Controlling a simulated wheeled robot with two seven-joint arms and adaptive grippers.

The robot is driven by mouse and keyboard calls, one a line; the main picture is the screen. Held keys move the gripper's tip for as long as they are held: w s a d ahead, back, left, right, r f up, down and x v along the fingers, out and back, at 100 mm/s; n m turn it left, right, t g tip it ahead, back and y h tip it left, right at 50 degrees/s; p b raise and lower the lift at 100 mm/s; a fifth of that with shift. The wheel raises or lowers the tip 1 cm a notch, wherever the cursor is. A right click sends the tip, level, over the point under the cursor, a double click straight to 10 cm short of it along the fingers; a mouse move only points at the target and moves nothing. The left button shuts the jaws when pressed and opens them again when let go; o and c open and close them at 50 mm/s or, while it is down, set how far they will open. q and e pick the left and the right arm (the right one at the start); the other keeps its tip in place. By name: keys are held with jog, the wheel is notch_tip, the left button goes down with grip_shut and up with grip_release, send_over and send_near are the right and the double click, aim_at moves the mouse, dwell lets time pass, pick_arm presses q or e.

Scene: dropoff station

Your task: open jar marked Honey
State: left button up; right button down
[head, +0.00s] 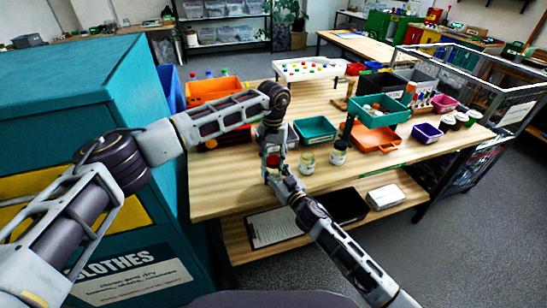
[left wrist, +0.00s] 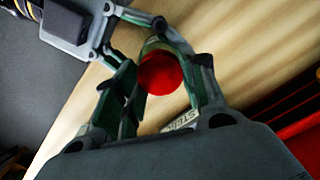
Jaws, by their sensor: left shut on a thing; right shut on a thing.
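A small jar with a red lid (head: 273,161) is near the front left of the wooden table. My left gripper (head: 272,148) comes down from above and is shut on the red lid. In the left wrist view the lid (left wrist: 163,74) lies between its fingers (left wrist: 163,85), against the pale jar body (left wrist: 154,43). My right gripper (head: 276,174) reaches in from the front and is shut on the jar body; it also shows in the left wrist view (left wrist: 135,25). The jar's marking is hidden, so I cannot read it. Both grippers cover much of the jar.
Two other jars, one pale (head: 308,163) and one dark-topped (head: 338,153), stand close to the right. A teal bin (head: 315,131) and orange tray (head: 376,138) are behind. A teal cabinet (head: 90,90) flanks the left. Bare tabletop (head: 225,185) lies at front left.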

pick_arm(q)
jog(key=n, duration=3.3)
jog(key=shift+r+n, duration=0.1)
jog(key=shift+n, duration=0.3)
jog(key=n, duration=0.6)
jog(key=shift+n, duration=0.4)
jog(key=n, duration=1)
jog(key=shift+r, duration=1.25)
dwell(1.0)
